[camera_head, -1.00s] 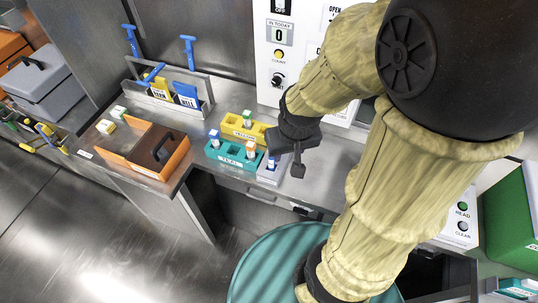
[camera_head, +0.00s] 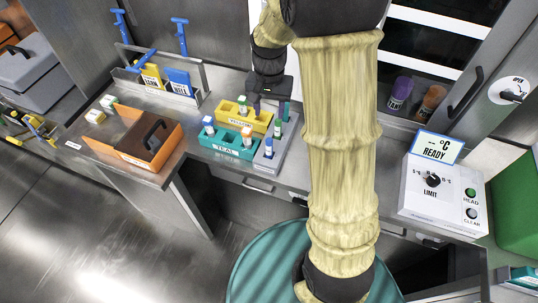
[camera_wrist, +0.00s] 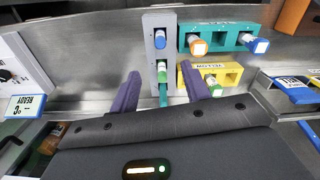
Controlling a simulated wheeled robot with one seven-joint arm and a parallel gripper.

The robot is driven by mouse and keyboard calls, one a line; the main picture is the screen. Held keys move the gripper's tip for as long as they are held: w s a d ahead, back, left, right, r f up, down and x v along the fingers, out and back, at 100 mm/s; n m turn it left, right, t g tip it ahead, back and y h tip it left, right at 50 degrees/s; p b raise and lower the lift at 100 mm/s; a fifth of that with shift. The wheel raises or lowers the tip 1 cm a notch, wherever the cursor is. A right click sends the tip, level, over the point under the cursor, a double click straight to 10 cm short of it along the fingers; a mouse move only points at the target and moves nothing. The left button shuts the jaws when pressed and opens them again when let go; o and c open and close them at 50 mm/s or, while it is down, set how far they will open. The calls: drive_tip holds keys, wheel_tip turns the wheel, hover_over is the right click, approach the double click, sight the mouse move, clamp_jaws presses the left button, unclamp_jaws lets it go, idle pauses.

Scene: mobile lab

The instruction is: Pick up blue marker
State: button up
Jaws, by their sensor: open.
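A slim blue-topped marker (camera_head: 268,149) stands upright in the near end of a grey rack (camera_head: 279,155). In the wrist view the blue marker (camera_wrist: 160,39) is at the far end of the grey rack (camera_wrist: 150,55). A green-topped one (camera_wrist: 162,68) and a teal one (camera_wrist: 163,95) stand in the same row. My gripper (camera_head: 270,104) is open at the rack's back end in the head view. In the wrist view its purple fingers (camera_wrist: 162,87) are spread on either side of the row, nearest the teal one. The blue marker lies beyond the fingertips. I see nothing held.
A teal rack (camera_head: 232,150) and a yellow rack (camera_head: 232,125) with capped vials stand close beside the grey rack. An orange box (camera_head: 172,165) is farther left. A READY box (camera_head: 440,195) is at right. Purple (camera_head: 400,92) and orange (camera_head: 432,98) jars stand behind.

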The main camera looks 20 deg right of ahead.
sight(269, 146)
drive_tip(key=shift+w+f, duration=0.1)
drive_tip(key=shift+w, duration=0.1)
wheel_tip(269, 146, down, 12)
drive_tip(key=shift+f+p, duration=0.1)
drive_tip(key=shift+p, duration=0.75)
drive_tip(key=shift+f+p, duration=0.8)
drive_tip(key=shift+f, duration=1.8)
drive_tip(key=shift+s, duration=0.1)
clamp_jaws()
